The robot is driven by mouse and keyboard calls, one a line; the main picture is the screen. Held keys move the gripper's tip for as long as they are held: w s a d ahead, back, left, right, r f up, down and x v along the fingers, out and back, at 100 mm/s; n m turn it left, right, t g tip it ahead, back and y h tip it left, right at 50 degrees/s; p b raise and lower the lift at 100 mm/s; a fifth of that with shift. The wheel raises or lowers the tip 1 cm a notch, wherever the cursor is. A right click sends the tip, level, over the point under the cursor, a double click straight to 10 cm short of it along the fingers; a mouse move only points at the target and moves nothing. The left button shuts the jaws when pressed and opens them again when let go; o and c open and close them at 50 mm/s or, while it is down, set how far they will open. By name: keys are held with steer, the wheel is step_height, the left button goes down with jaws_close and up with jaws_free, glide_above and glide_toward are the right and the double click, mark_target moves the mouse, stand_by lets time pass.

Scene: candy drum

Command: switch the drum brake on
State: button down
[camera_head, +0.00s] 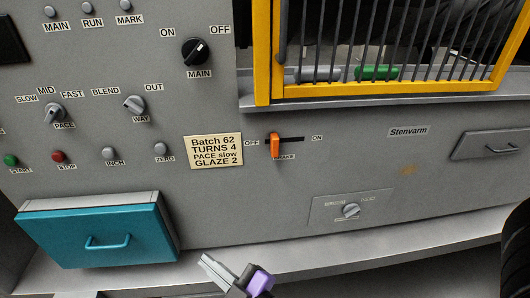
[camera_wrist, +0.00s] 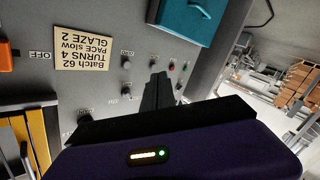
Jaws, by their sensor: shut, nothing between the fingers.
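The drum brake control is an orange slide lever (camera_head: 275,145) on the grey panel, in a dark horizontal slot labelled BRAKE. In the head view it stands at the left end of the slot, beside the OFF label; ON is at the right end. The lever also shows at the left edge of the wrist view (camera_wrist: 6,56). My gripper (camera_head: 207,262) is shut and empty, below and left of the lever and apart from it. In the wrist view its dark fingers (camera_wrist: 158,88) point toward the panel near the small buttons.
A teal drawer (camera_head: 98,232) juts out at lower left. A yellow barred guard (camera_head: 262,60) stands above the brake slot. A "Batch 62" card (camera_head: 213,151) is left of the lever. A small knob plate (camera_head: 350,211) sits below right. The panel around the slot is flat and clear.

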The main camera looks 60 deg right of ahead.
mark_target(274, 145)
steer(key=w+d+r+n+g+h+p, duration=0.1)
steer(key=w+d+r+g+h, duration=0.2)
steer(key=w+d+h, duration=0.35)
steer(key=w+d+r+g+h, duration=0.2)
steer(key=w+d+r+h, duration=0.15)
steer(key=d, duration=0.65)
steer(key=s+d+g+h, duration=0.3)
steer(key=s+g, duration=0.1)
steer(key=s, duration=0.1)
steer(key=shift+s+f+h, duration=0.2)
steer(key=shift+h, duration=0.2)
steer(key=p+x, duration=0.1)
steer(key=x, duration=0.8)
steer(key=shift+d+p, duration=0.3)
steer(key=shift+d, duration=0.05)
steer(key=shift+s+d+p, duration=0.55)
steer(key=shift+s+d, duration=0.5)
steer(key=shift+s, duration=0.1)
steer(key=shift+s+d, duration=0.35)
